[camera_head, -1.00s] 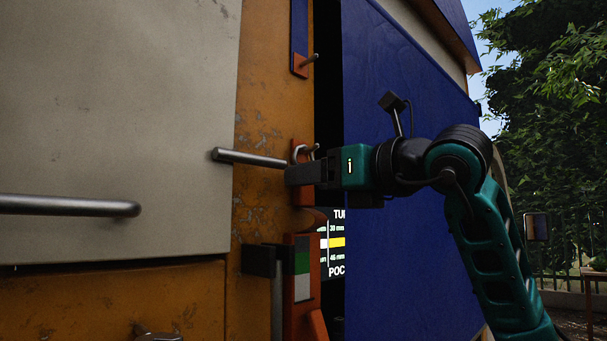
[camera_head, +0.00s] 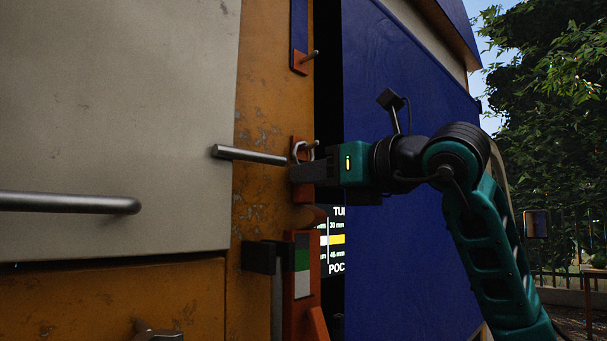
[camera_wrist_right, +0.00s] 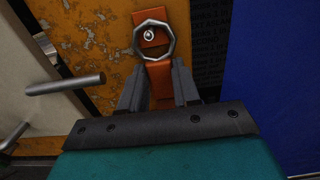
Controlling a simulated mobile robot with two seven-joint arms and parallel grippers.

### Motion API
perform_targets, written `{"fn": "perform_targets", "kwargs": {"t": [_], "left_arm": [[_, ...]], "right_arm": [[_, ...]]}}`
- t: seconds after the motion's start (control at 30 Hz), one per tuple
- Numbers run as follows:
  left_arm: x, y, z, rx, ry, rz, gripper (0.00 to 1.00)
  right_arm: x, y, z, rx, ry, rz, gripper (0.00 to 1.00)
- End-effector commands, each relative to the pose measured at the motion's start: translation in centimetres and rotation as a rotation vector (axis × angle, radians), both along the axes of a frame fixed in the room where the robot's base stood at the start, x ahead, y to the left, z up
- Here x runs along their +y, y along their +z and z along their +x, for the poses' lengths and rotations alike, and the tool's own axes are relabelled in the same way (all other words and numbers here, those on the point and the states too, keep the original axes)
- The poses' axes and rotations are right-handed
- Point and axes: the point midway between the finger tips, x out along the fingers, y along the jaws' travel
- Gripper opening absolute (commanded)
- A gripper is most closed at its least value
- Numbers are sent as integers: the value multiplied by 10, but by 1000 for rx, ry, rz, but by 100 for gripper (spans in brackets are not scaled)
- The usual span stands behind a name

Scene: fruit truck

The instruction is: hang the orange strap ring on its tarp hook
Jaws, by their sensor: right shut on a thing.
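My right gripper (camera_head: 302,173) is shut on the orange strap (camera_wrist_right: 160,82), just below its metal ring. The grey, many-sided ring (camera_wrist_right: 170,45) stands above the fingertips in the right wrist view. The tarp hook (camera_wrist_right: 149,34), a metal peg on an orange plate (camera_wrist_right: 152,18), shows its round end inside the ring's outline. In the head view the hook (camera_head: 314,144) sticks out to the right at the ring. How far the ring sits along the peg is hard to tell. My left gripper is not in view.
A metal bar (camera_head: 250,156) juts out close to the left of my fingers. Another peg (camera_head: 310,57) is higher up on an orange plate. An orange bracket with a green and white label (camera_head: 302,270) stands below. A blue panel (camera_head: 400,240) lies behind my right arm.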

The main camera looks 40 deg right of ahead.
Motion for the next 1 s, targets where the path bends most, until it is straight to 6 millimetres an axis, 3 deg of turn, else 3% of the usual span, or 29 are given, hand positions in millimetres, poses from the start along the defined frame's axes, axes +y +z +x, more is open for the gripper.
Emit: {"fn": "perform_targets", "kwargs": {"t": [1.0], "left_arm": [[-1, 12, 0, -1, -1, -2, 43]], "right_arm": [[-1, 13, -8, -3, 0, 0, 4]]}}
